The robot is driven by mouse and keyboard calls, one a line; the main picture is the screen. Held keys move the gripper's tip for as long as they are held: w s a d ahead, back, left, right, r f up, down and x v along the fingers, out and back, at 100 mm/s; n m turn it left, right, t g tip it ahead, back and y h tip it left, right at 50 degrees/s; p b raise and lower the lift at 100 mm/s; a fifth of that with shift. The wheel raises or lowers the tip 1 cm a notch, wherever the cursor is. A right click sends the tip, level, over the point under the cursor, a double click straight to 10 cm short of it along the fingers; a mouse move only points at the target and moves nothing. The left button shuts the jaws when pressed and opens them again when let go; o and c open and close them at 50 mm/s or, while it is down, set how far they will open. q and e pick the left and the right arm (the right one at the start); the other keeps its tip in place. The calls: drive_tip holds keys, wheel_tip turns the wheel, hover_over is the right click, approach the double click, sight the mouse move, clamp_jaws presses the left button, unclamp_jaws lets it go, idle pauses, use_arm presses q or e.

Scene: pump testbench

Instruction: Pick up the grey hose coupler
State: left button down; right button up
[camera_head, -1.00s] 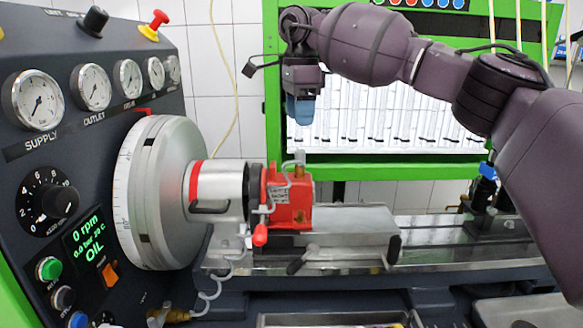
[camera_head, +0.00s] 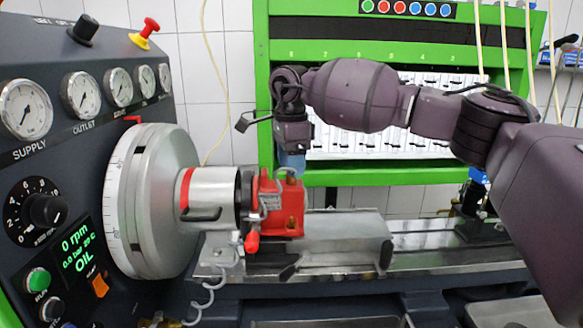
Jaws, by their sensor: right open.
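A red pump block (camera_head: 284,206) is mounted on the bench against the silver drive collar (camera_head: 212,196). Contact cannot be told. My left gripper is not in view.
A control panel with gauges (camera_head: 82,95) and a large silver disc (camera_head: 160,200) stand on the left. A red-tipped lever (camera_head: 252,242) hangs below the block. A green-framed rack (camera_head: 262,90) stands behind. A metal rail (camera_head: 440,238) runs right.

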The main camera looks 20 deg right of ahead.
drive_tip(key=shift+f, duration=0.8)
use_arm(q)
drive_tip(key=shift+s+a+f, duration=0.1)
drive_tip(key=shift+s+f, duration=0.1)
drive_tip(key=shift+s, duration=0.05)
use_arm(e)
clamp_jaws()
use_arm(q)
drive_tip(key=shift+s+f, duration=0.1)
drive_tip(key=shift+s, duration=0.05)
use_arm(e)
drive_tip(key=shift+r, duration=0.15)
drive_tip(key=shift+r, duration=0.3)
use_arm(q)
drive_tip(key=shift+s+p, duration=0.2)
drive_tip(key=shift+p, duration=0.1)
use_arm(e)
wheel_tip(320, 180, up, 19)
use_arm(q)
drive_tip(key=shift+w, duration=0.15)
use_arm(e)
drive_tip(key=shift+r, duration=0.1)
